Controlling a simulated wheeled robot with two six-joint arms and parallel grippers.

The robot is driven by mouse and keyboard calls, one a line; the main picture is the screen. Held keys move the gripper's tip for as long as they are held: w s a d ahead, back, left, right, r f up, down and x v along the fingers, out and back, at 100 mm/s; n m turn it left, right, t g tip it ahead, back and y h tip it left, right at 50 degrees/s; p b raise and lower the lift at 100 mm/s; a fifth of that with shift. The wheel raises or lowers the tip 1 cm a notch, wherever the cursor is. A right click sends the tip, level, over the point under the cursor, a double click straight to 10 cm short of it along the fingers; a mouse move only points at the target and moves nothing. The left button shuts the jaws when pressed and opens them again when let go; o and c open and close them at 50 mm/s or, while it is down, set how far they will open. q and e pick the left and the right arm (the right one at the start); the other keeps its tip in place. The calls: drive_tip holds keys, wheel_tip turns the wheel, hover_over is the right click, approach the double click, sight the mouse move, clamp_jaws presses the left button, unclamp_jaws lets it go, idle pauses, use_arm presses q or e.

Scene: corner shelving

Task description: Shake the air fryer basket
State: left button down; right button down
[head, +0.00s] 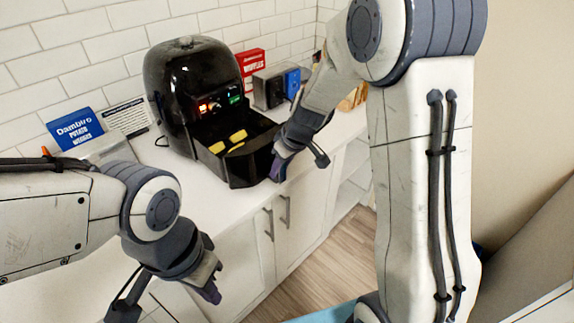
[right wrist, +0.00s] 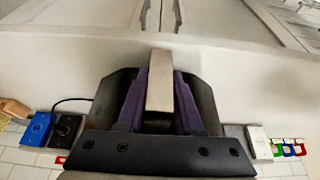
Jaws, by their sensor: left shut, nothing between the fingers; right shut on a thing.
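The black air fryer (head: 195,85) stands on the counter against the tiled wall, its small display lit red and green. Its black basket (head: 243,166) is pulled out at the front, still level with the fryer's lower opening, and holds a few yellow wedges (head: 230,142). My right gripper (head: 281,166) is shut on the basket's handle, which shows pale between the purple fingers in the right wrist view (right wrist: 160,82). The arm and gripper hide most of the handle in the head view. My left gripper (head: 210,291) is shut and empty, low in front of the counter.
A blue potato wedges box (head: 75,129) and a printed card (head: 124,117) stand left of the fryer. A red box (head: 251,62) and a grey-and-blue appliance (head: 275,87) stand right of it. White cabinets with bar handles (head: 285,211) lie below the counter.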

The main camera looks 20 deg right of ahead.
drive_tip(key=c, duration=0.6)
unclamp_jaws()
drive_tip(key=shift+o, duration=0.2)
drive_tip(key=v, duration=1)
drive_tip(key=shift+r, duration=0.25)
